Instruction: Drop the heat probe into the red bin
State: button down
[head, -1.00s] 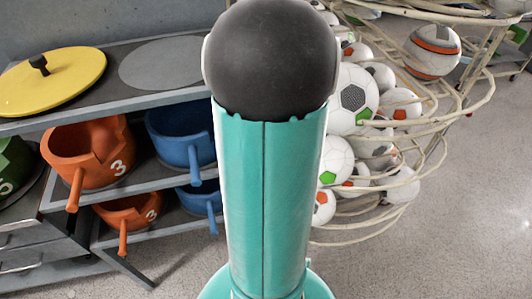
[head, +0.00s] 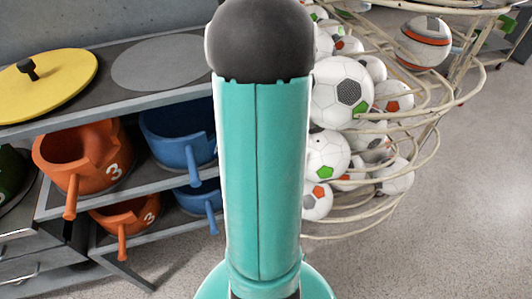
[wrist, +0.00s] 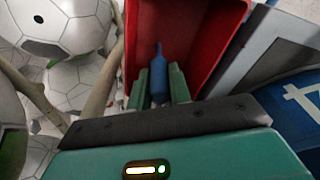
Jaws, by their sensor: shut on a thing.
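In the wrist view, my gripper (wrist: 159,82) is shut on the heat probe (wrist: 158,70), a blue piece with a thin tip pointing to the top of the picture. The red bin (wrist: 213,55) lies behind and around the probe in that view, with the probe in front of its open inside. I cannot tell how far the probe is above the bin's floor. In the head view, my own teal arm fills the middle, and neither the gripper, the probe nor the bin shows.
A wire rack with several footballs (head: 342,92) stands right of my arm. Shelves on the left hold orange pots (head: 88,160), blue pots (head: 178,135) and a yellow lid (head: 45,85). Open floor (head: 470,170) lies at the far right.

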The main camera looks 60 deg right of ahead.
jog(key=c, duration=1.2)
grip_release()
notch_tip(320, 180, up, 14)
jog(key=s, duration=0.2)
jog(key=shift+a+f, duration=0.2)
jog(key=shift+a, duration=0.15)
